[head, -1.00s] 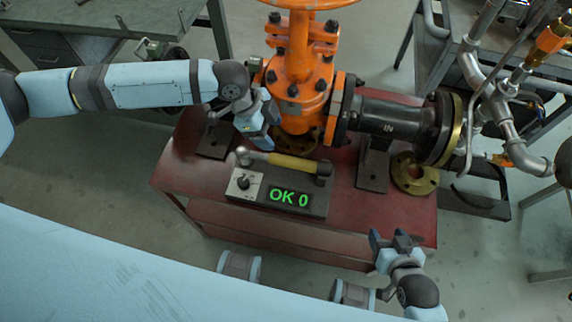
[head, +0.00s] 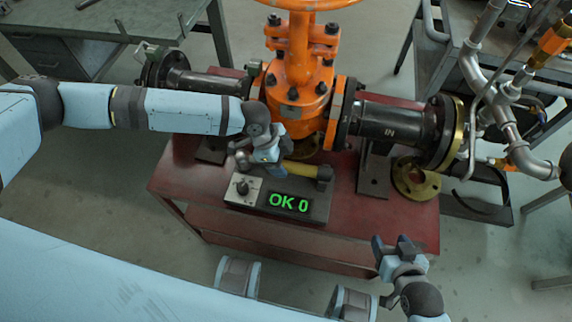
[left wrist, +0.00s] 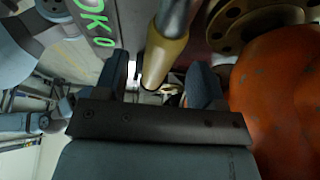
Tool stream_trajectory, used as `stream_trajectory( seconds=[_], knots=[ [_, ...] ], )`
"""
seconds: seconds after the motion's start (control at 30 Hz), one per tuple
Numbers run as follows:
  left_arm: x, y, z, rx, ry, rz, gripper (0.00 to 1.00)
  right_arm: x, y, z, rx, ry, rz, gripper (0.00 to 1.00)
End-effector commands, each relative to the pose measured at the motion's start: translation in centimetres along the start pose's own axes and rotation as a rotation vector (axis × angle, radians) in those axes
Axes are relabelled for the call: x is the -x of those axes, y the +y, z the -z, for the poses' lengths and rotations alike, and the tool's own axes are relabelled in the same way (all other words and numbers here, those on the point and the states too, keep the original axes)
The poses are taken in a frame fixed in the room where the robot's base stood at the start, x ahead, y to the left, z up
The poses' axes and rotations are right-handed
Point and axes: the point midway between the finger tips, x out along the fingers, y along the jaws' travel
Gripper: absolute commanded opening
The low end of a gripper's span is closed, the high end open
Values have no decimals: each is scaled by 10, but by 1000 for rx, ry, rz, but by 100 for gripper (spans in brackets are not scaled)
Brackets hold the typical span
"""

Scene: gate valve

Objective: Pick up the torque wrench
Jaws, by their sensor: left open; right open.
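The torque wrench (head: 300,172) has a yellow grip and lies along the back of the tester box with the green "OK 0" display (head: 289,202). My left gripper (head: 268,168) is over the left part of the wrench and hides some of it. In the left wrist view the wrench's yellow grip (left wrist: 164,58) shows between the two open fingers of my left gripper (left wrist: 165,85); I cannot tell whether they touch it. My right gripper (head: 398,246) is open and empty, in front of the red table's right front corner.
The tester box stands on a red table (head: 350,222). Behind it rises the orange gate valve (head: 297,85), with a black flanged pipe (head: 389,121) to the right. A brass flange (head: 414,178) lies at the table's right. The orange valve body is close beside my left gripper.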

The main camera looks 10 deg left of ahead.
Motion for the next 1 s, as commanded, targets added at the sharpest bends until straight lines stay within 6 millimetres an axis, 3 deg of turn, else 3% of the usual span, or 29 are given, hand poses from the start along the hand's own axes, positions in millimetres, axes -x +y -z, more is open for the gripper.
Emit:
stream_trajectory(
  seconds=[0.17, 0.4, 0.6, 0.7, 1.0],
  knots=[
    [-26, 1, 0, 1, -1, 0, 64, -1, -3, -3, -4, -2, 2, 59],
    [-28, 1, 0, 1, -1, 0, 64, -2, -4, -1, -8, 1, 2, 59],
    [-28, 1, 0, 1, -1, 0, 18, -2, -3, 1, -7, 6, 0, 59],
    [-28, 1, 0, 1, -1, 0, 0, -3, -2, 2, -6, 7, -1, 59],
    [-26, 0, 2, 0, 2, 2, 0, -2, 1, 2, 3, 7, -2, 59]
  ],
)
